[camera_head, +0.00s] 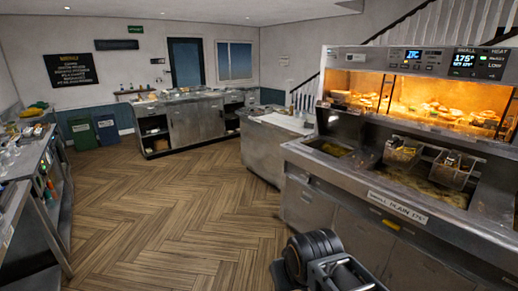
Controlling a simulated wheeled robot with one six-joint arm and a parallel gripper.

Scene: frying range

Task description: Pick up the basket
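Two wire fry baskets hang at the fryer on the right. The left basket (402,154) and the right basket (452,172) both hang at the back of the fryer, above its wells. Each seems to hold some food, too small to make out. Which of the two the task means cannot be told. A dark ribbed part of my own arm shows at the bottom edge, well short of the fryer. No gripper fingers can be seen.
The steel fryer counter (345,175) fills the right side, with a lit heated display (430,100) of fried food above it. A steel counter (265,150) stands beyond it. Shelving (45,195) lines the left. The wooden floor (170,215) between is clear.

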